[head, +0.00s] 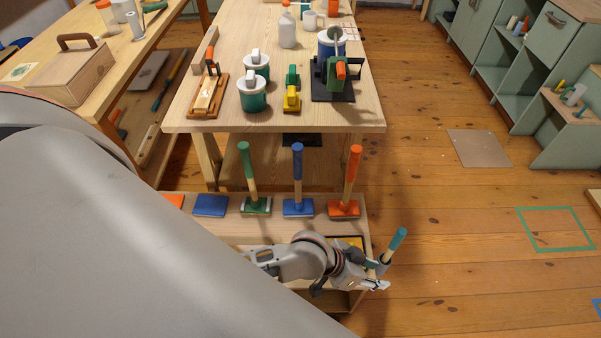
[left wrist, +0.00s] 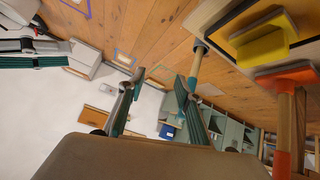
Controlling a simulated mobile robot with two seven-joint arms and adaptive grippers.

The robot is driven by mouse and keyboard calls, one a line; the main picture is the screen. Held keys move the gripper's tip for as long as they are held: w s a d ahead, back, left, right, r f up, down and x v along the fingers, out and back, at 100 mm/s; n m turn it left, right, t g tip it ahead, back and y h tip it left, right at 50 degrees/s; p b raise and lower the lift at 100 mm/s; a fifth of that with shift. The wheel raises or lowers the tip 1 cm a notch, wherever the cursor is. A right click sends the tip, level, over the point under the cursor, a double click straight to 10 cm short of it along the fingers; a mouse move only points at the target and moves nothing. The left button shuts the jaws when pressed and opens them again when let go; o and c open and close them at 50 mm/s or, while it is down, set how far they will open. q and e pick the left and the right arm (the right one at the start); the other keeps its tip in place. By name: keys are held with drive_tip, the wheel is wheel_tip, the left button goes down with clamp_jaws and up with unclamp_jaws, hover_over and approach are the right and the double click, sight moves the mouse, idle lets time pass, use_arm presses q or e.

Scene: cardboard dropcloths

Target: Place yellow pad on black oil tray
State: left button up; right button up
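In the head view a patch of yellow (head: 350,241) shows beside a dark rim, mostly hidden by my arm. My left gripper (head: 380,283) is at the right end of the low bench; in the left wrist view its fingers (left wrist: 158,110) stand apart with nothing clearly between them. A teal-handled tool (head: 398,239) rises beside it and shows near the right finger (left wrist: 198,64). I cannot tell whether that dark rim is the black oil tray.
Green-, blue- and orange-handled tools (head: 257,205) (head: 298,207) (head: 344,208) stand along the low bench. A blue pad (head: 210,205) lies left of them. Behind, a wooden table (head: 210,122) holds cans and a black plate (head: 333,93).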

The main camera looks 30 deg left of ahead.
use_arm(q)
drive_tip(key=s+a+n+t+y, duration=0.1)
drive_tip(key=s+a, duration=0.3)
drive_tip(key=a, duration=0.5)
drive_tip(key=s+a+n+t+y, duration=0.1)
drive_tip(key=s+a+t+y, duration=0.2)
drive_tip(key=a, duration=0.6)
drive_tip(key=shift+s+f+t, duration=0.35)
drive_tip(key=shift+s+t, duration=0.05)
drive_tip(key=shift+s, duration=0.05)
drive_tip(key=shift+s+d+r+p, duration=0.1)
drive_tip(key=shift+d+r+p, duration=0.1)
drive_tip(key=shift+r+p, duration=0.55)
drive_tip(key=shift+f, duration=0.1)
